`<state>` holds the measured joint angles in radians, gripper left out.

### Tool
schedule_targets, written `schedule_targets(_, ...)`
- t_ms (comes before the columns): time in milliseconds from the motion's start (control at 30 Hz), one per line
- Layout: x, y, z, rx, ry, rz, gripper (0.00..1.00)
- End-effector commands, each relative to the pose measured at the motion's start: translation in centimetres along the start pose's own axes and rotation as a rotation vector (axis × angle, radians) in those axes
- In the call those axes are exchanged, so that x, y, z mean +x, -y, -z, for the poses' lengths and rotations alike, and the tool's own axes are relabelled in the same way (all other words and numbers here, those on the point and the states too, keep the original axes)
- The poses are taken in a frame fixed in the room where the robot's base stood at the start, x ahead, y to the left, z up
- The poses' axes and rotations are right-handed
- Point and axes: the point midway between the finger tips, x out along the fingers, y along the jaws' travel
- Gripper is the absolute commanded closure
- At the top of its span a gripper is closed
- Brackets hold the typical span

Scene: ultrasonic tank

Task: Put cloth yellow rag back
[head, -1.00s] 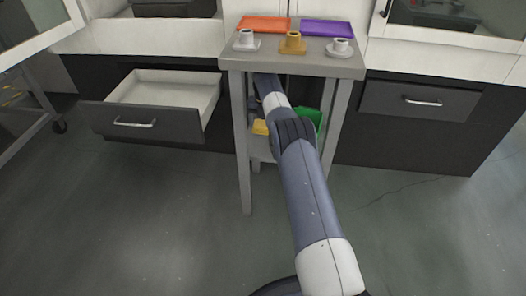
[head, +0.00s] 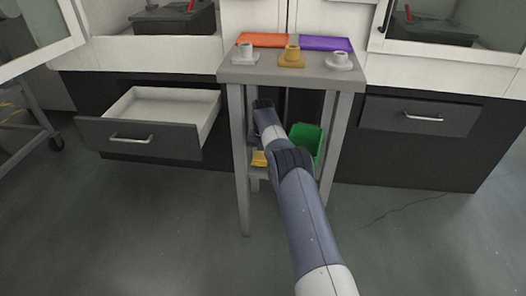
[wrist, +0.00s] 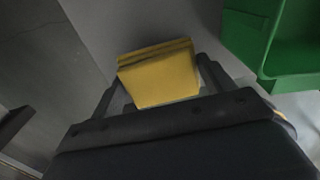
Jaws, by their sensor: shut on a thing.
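The yellow rag (wrist: 160,76) is a folded cloth block between the fingers of my gripper (wrist: 158,92) in the wrist view. My gripper is shut on it. In the head view a small part of the yellow rag (head: 259,158) shows beside my arm, at the lower shelf of the grey stand (head: 290,73). Whether the rag touches the shelf cannot be told.
A green bin (head: 305,139) stands on the lower shelf, right of the rag; it also shows in the wrist view (wrist: 262,40). An open drawer (head: 150,137) juts out at left.

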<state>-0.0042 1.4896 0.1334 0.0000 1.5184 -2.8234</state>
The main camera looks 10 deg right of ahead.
Motion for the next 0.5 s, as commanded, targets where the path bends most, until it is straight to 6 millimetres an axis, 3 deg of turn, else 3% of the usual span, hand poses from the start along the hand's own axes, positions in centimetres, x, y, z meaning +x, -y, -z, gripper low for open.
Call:
schedule_targets(133, 1.16, 0.00, 0.01, 0.000, 0.000, 0.000, 0.45)
schedule_targets(500, 1.37, 0.01, 0.02, 0.000, 0.000, 0.000, 0.45)
